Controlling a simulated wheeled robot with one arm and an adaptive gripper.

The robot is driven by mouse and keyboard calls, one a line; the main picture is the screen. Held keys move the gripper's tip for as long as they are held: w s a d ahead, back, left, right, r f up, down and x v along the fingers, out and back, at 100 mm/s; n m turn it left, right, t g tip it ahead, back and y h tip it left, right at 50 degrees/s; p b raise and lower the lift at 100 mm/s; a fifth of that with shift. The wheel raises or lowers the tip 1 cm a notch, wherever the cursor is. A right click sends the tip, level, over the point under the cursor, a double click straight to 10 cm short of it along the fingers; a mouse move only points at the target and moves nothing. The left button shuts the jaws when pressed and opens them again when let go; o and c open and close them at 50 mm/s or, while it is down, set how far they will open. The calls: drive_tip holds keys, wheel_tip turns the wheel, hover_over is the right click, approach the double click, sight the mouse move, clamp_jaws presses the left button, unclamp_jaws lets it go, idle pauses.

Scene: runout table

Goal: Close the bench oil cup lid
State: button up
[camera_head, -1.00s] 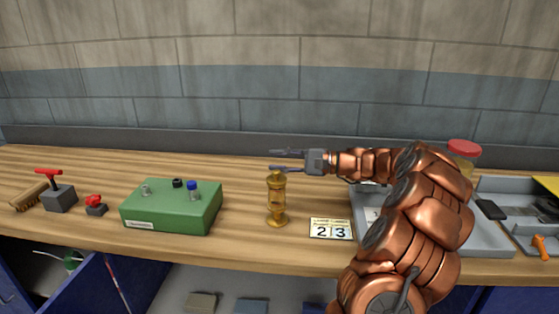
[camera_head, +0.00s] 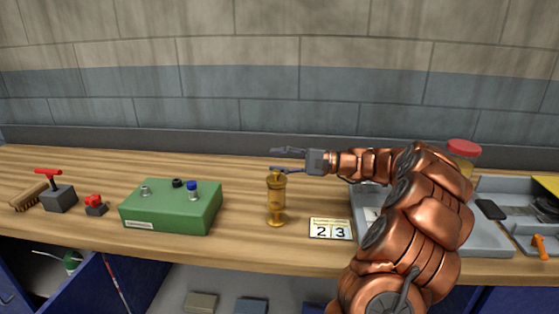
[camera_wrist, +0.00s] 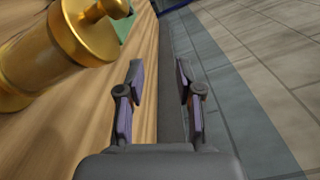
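The brass oil cup (camera_head: 277,205) stands upright on the wooden bench, left of the number card. In the wrist view the oil cup (camera_wrist: 32,62) fills the upper left, with a round brass cap and small knob at its upper end. I cannot tell whether that cap is the lid or how far it is open. My gripper (camera_head: 278,160) is at the height of the cup's top, pointing left, with its lower finger overlapping the top in the head view. In the wrist view my gripper (camera_wrist: 161,82) is open and empty, with the cup beside the fingers.
A green box (camera_head: 170,207) with knobs stands left of the cup. The number card (camera_head: 331,229) lies to its right. A grey tray (camera_head: 487,238) and a red-lidded jar (camera_head: 463,155) are at the right. A tiled wall rises behind the bench. Bare bench separates box and cup.

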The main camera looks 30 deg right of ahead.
drive_tip(key=shift+o, duration=0.5)
drive_tip(key=v, duration=1.2)
